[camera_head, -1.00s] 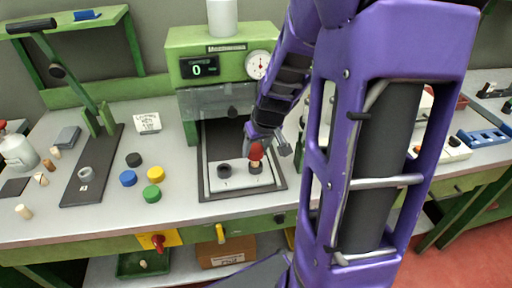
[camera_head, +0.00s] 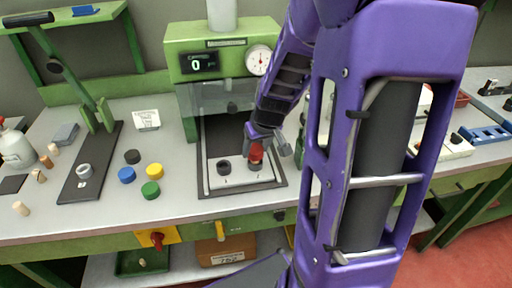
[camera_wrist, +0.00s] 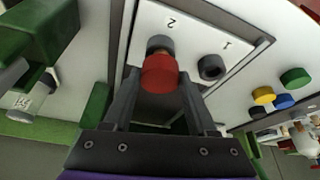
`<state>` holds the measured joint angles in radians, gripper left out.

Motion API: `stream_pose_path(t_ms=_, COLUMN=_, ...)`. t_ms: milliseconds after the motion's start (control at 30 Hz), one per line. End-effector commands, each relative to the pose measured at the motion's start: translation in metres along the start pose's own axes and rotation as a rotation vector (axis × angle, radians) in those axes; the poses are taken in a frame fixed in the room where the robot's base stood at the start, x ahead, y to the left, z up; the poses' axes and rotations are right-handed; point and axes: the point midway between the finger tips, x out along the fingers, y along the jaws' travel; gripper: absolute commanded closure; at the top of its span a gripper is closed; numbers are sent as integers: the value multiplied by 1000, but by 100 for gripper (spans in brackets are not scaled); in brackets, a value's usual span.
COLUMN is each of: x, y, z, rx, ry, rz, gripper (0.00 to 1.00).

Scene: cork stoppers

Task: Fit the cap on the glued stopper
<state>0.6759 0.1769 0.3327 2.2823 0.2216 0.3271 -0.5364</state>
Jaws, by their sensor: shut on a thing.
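My gripper (camera_wrist: 158,95) is shut on a red cap (camera_wrist: 160,73), which also shows in the head view (camera_head: 256,153). The cap is over the dark ring holder marked 2 (camera_wrist: 160,43) on the white plate (camera_wrist: 187,35). A small strip of tan stopper shows between the cap and this holder in the wrist view; the rest is hidden. I cannot tell whether the cap touches the stopper. The holder marked 1 (camera_wrist: 211,67) beside it looks empty.
The plate lies in the green press (camera_head: 222,68), whose clear guard (camera_head: 215,98) is raised. Black (camera_head: 132,157), blue (camera_head: 127,175), yellow (camera_head: 154,170) and green (camera_head: 150,190) caps lie to the left. A lever tool (camera_head: 85,170) and loose stoppers (camera_head: 21,208) are farther left.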

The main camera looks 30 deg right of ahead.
Motion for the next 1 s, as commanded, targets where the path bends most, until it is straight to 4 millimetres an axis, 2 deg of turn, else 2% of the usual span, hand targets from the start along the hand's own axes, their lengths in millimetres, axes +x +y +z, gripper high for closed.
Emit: stream_pose_path(t_ms=1000, x=8, y=0, z=3, rx=0, ry=0, rz=0, gripper=94)
